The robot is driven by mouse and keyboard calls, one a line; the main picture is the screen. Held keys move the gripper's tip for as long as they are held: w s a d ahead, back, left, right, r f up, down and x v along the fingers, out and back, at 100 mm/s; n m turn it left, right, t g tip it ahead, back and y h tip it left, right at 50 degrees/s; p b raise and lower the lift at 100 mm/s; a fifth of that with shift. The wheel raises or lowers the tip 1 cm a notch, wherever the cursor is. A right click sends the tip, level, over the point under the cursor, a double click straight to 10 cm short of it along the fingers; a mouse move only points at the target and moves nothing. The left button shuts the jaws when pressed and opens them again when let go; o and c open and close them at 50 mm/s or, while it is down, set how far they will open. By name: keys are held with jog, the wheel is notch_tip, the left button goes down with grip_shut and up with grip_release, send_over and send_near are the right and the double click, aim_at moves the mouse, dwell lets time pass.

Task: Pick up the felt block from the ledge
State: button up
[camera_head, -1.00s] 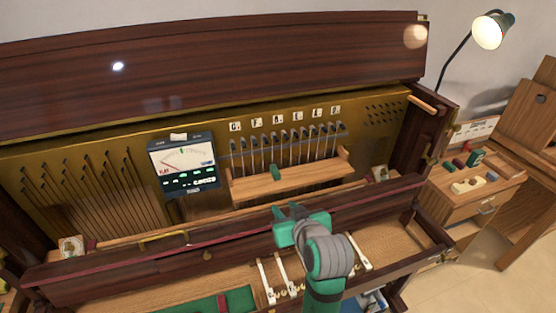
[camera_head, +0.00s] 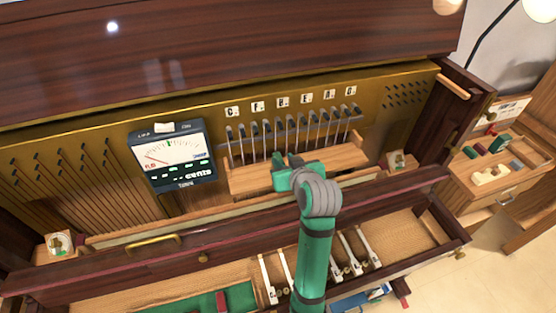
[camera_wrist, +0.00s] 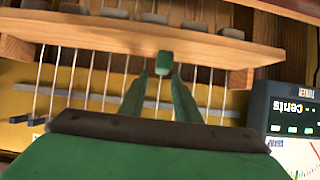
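The felt block (camera_wrist: 164,63) is a small green block on the wooden ledge (camera_wrist: 100,37) in the wrist view. The two green fingers of my gripper (camera_wrist: 160,80) are apart and point at the block, with their tips close to its near end. Nothing is visibly held. I cannot tell whether the fingers touch the block. In the head view my gripper (camera_head: 285,174) is in front of the ledge (camera_head: 248,180), left of its middle. There the block is hard to tell from the green fingers.
Thin rods stand behind the ledge under lettered cards. A tuner meter (camera_head: 172,154) hangs left of the ledge. A dark wooden rail (camera_head: 390,198) runs below, with white keys (camera_head: 268,278) in the tray under it. A side cabinet (camera_head: 490,175) stands at right.

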aim_at(279, 159)
jog(key=shift+w+f, duration=0.4)
jog(key=shift+w, duration=0.05)
jog(key=x, duration=0.4)
jog(key=shift+s+a+f, duration=0.15)
jog(key=shift+a+f, duration=0.05)
jog(key=shift+a, duration=0.2)
jog(key=shift+d, duration=0.1)
jog(key=shift+d, duration=0.1)
grip_shut()
